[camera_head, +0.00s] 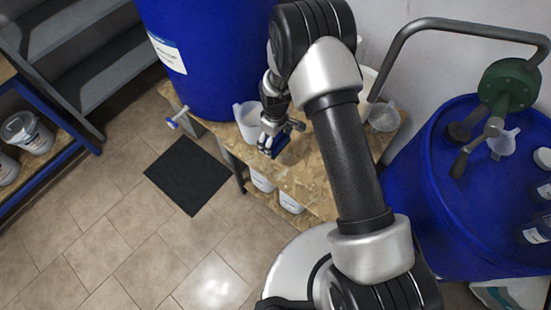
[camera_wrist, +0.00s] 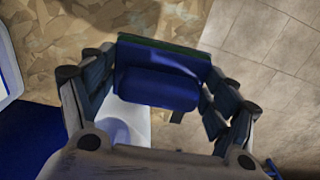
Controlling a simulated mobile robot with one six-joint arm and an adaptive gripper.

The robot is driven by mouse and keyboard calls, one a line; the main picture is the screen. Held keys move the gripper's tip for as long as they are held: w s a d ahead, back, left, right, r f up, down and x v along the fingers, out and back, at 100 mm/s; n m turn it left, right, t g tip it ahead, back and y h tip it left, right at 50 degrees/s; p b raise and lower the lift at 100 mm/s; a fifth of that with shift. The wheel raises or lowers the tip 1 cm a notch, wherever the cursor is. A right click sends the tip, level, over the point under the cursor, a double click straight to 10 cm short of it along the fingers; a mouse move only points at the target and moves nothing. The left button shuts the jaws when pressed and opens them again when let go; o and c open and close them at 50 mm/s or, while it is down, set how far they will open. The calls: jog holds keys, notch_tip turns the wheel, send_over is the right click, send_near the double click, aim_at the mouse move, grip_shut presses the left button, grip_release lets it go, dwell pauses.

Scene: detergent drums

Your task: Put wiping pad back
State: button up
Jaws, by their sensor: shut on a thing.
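The wiping pad (camera_wrist: 158,88) is a blue block with a thin dark green layer along its far edge. My gripper (camera_wrist: 158,75) is shut on it, with a finger on each side. I cannot tell whether the pad touches the bench top. My arm hides part of the bench.
A white jug (camera_head: 247,121) stands close left of my gripper. A clear scoop or funnel (camera_head: 382,117) is at the bench's right. A large blue drum (camera_head: 205,60) stands behind, another with a pump (camera_head: 440,190) at right. A black mat (camera_head: 188,175) lies on open tiled floor.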

aim_at(276, 161)
notch_tip(276, 161, down, 13)
jog(key=b, duration=0.3)
jog(key=shift+r, duration=0.15)
jog(key=shift+f+b, duration=0.2)
jog(key=shift+b, duration=0.1)
jog(key=o, duration=1.2)
jog(key=shift+o, duration=0.2)
